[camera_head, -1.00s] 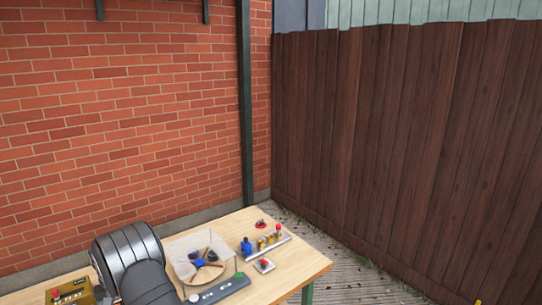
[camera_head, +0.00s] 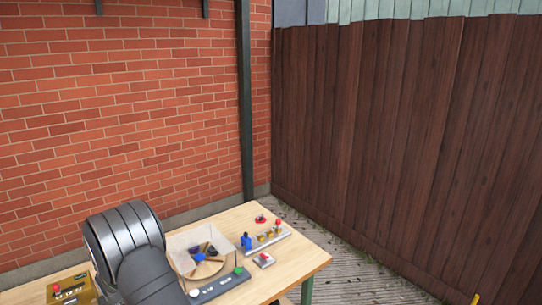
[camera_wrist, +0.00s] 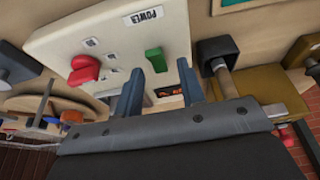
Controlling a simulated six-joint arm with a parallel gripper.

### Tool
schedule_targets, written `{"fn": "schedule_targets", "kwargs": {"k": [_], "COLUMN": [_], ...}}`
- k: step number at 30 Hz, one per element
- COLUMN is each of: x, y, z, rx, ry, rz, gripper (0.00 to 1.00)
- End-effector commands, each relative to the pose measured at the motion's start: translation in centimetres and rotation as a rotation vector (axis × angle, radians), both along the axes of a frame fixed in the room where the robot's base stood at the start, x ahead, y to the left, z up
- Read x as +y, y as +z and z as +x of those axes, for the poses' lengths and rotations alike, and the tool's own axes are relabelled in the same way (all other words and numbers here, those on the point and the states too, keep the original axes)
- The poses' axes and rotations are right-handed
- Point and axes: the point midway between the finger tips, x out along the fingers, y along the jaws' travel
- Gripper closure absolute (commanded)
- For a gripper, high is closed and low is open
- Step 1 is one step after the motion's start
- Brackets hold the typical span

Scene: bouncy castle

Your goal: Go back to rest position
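My gripper (camera_wrist: 158,68) shows in the wrist view as two blue-grey fingers held apart, with nothing seen between them. Beyond the fingertips is a pale control panel with a POWER label (camera_wrist: 146,15), a red knob (camera_wrist: 84,69) and a green switch (camera_wrist: 154,58). The fingers overlap the panel in the picture; I cannot tell if they touch it. In the head view my dark arm covers the left part of the wooden table (camera_head: 290,268), and the gripper itself is hidden.
A clear-walled box (camera_head: 182,243) with a round wooden disc and blue pieces stands on the table. A grey control strip (camera_head: 220,287), a row of blue and yellow parts (camera_head: 265,238) and red buttons (camera_head: 261,219) are nearby. A brick wall (camera_head: 130,120) rises behind.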

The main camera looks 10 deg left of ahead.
Motion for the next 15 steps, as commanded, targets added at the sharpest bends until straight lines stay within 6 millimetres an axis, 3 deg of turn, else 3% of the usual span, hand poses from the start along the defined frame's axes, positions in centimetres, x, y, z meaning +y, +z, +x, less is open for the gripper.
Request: {"fn": "schedule_targets", "kwargs": {"k": [3, 15], "x": [-0.2, -1.8], "y": [0.1, 6.2], "z": [-0.3, -1.9], "rx": [-0.036, -0.038], "ry": [0.004, 0.002], "rz": [0.040, 0.043], "gripper": [0.64, 0.64]}}
